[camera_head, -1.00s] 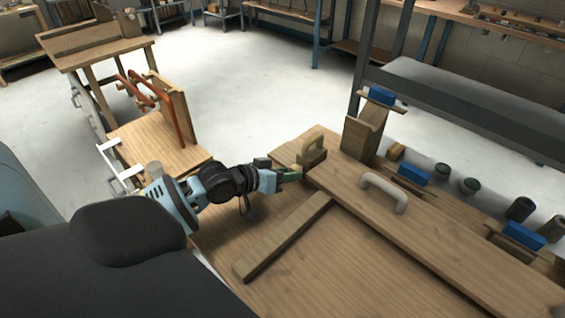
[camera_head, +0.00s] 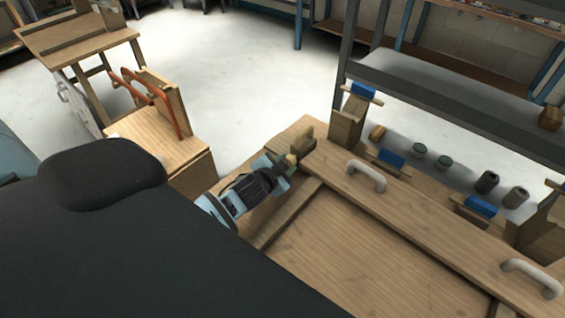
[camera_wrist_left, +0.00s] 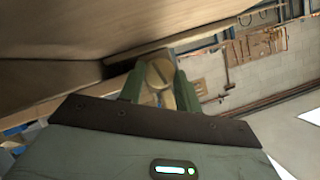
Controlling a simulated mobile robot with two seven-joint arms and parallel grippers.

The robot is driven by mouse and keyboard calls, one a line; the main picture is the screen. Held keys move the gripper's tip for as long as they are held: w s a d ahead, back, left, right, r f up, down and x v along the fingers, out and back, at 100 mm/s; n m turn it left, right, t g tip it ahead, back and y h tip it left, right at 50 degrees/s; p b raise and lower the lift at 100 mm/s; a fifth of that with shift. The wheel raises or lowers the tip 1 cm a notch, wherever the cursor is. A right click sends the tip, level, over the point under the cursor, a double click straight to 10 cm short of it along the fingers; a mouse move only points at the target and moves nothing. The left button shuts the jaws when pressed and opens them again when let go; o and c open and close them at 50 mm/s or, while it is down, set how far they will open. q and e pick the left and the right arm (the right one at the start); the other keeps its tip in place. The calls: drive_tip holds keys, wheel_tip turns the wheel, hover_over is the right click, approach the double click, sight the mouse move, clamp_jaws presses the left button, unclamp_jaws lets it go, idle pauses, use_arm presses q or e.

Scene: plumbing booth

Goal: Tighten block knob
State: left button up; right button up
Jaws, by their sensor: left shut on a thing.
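The wooden block (camera_head: 306,138) stands at the far left corner of the wooden panel. Its light knob (camera_head: 291,159) is on the side toward my left arm. My left gripper (camera_head: 287,164) reaches it from the lower left and is shut on the knob. In the left wrist view, the knob (camera_wrist_left: 157,78) shows as a round wooden piece with a slot-like line, between the two green fingers of the gripper (camera_wrist_left: 160,88). The fingers partly cover the knob's sides. My right gripper is in neither view.
A panel with white handles (camera_head: 366,176) lies along the bench. Blue-topped clamps (camera_head: 391,159) and dark cylinders (camera_head: 487,182) stand behind it. A dark shelf (camera_head: 440,90) rises at the back right. A wooden stand with orange clamps (camera_head: 150,98) is at left. Open floor lies beyond.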

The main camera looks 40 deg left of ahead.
use_arm(q)
drive_tip(key=shift+r+m+y, duration=0.1)
drive_tip(key=shift+m+y, duration=0.3)
drive_tip(key=shift+m, duration=0.1)
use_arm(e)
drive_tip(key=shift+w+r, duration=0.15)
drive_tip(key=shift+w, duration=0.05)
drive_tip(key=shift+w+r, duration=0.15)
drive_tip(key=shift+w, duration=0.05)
use_arm(q)
drive_tip(key=o, duration=1)
drive_tip(key=shift+c, duration=0.2)
drive_tip(key=v, duration=0.7)
drive_tip(key=shift+s+d+p, duration=0.1)
drive_tip(key=shift+s+p, duration=0.2)
drive_tip(key=shift+s, duration=0.05)
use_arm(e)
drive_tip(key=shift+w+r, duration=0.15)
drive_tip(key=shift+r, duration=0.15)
